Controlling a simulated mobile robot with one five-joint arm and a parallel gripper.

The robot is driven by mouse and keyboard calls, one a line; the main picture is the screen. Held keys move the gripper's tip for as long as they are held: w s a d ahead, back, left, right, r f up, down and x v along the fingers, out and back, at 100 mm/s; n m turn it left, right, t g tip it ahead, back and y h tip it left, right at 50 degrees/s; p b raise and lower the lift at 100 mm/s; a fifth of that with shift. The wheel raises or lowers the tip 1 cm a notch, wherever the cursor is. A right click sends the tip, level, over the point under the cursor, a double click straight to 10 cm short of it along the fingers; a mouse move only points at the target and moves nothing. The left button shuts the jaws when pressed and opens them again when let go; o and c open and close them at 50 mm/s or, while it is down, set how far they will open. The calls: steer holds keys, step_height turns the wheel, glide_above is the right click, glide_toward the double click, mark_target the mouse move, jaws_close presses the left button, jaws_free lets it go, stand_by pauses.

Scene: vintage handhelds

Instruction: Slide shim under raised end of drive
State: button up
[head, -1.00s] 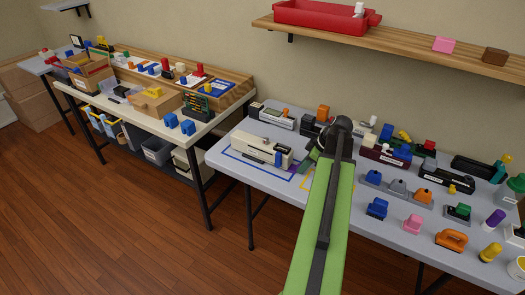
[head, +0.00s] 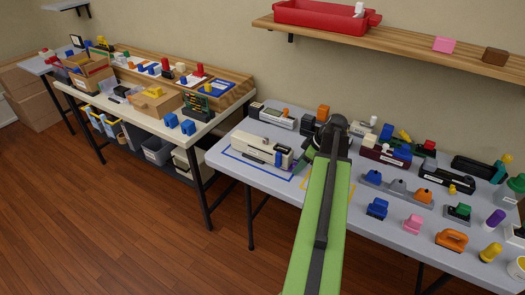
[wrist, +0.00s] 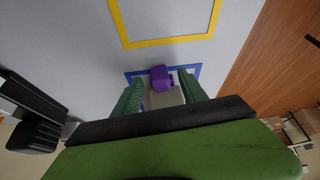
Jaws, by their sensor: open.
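The drive (head: 256,143), a long beige case with dark parts at its right end, lies on the grey table inside a blue outline. My gripper (wrist: 160,78) is open, with one green finger on each side of a small purple block (wrist: 158,80) in the wrist view. The block looks like the handle of the shim. A pale beige surface (wrist: 164,98) shows behind it between the fingers; I cannot tell whether it belongs to the shim or the drive. In the head view my gripper is beside the drive's right end, largely hidden by my arm. Whether the shim is under the drive is hidden.
A yellow outline (wrist: 168,42) on the table is bare in the wrist view. A black object (wrist: 35,120) stands at the left there. In the head view, handhelds and coloured blocks crowd the table to the right, including a blue block (head: 377,208). Another handheld (head: 272,116) lies behind the drive.

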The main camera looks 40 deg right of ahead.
steer(key=p+v, duration=1.5)
steer(key=v, duration=0.2)
steer(key=shift+r+p, duration=0.25)
steer(key=shift+p, duration=0.05)
steer(key=w+a+n+g+y, duration=0.1)
steer(key=w+a+n, duration=0.2)
steer(key=w+a, duration=0.85)
steer(key=w+a+n+g+y, duration=0.1)
steer(key=w+a+n, duration=0.2)
steer(key=w+a, duration=0.85)
steer(key=s+a+f+m+g+h, duration=0.1)
steer(key=a+m, duration=0.4)
steer(key=a, duration=0.9)
steer(key=s+a+f+m+g+h, duration=0.1)
steer(key=s+a+m+h, duration=0.2)
steer(key=a, duration=1)
steer(key=m, duration=0.3)
steer(key=shift+s+a+f+g, duration=0.2)
steer(key=shift+a+g, duration=0.15)
steer(key=shift+g, duration=0.05)
